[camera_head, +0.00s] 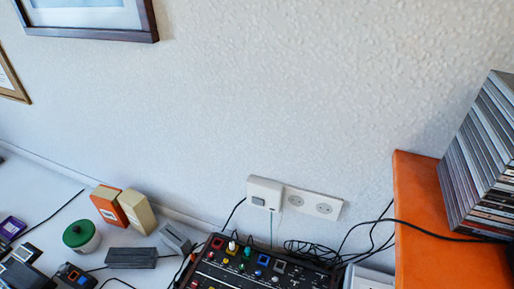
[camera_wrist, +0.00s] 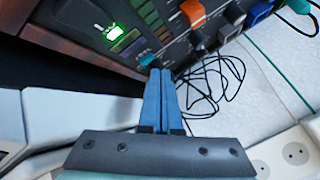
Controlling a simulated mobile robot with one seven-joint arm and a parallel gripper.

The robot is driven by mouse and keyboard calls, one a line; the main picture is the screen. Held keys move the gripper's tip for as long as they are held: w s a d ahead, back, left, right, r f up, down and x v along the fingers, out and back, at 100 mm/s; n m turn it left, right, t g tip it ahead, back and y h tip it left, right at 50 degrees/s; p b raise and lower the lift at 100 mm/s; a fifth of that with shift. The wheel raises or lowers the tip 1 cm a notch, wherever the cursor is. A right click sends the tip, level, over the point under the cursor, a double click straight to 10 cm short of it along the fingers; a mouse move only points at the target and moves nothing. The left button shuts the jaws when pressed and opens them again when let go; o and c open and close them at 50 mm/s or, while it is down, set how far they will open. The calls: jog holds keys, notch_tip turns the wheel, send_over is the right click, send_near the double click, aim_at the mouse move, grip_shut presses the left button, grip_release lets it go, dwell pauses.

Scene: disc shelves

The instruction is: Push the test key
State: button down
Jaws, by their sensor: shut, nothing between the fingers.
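My gripper (camera_wrist: 160,73) shows in the wrist view with its two blue fingers together and nothing between them. Its tips are near a teal knob on a dark panel (camera_wrist: 122,62) with a lit green display; I cannot tell whether they touch. In the head view a white plug-in box (camera_head: 278,186) with a small raised key sits at the left end of a wall socket strip. I see no readable "test" label, so I cannot tell for certain which key is the test key. My gripper is not in the head view.
The white socket strip (camera_head: 315,204) also shows in the wrist view (camera_wrist: 295,153). Tangled black cables (camera_wrist: 215,85) lie beside the panel. The dark mixer (camera_head: 240,270) stands below the sockets. An orange shelf (camera_head: 425,215) with stacked disc cases (camera_head: 482,160) is at right.

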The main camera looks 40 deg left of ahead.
jog(key=shift+f+b, duration=0.3)
jog(key=shift+f, duration=0.1)
jog(key=shift+f+b, duration=0.3)
dwell(0.4)
jog(key=shift+r+p, duration=0.8)
notch_tip(320, 180, up, 6)
jog(key=p, duration=0.5)
jog(key=shift+s+f, duration=0.1)
dwell(0.5)
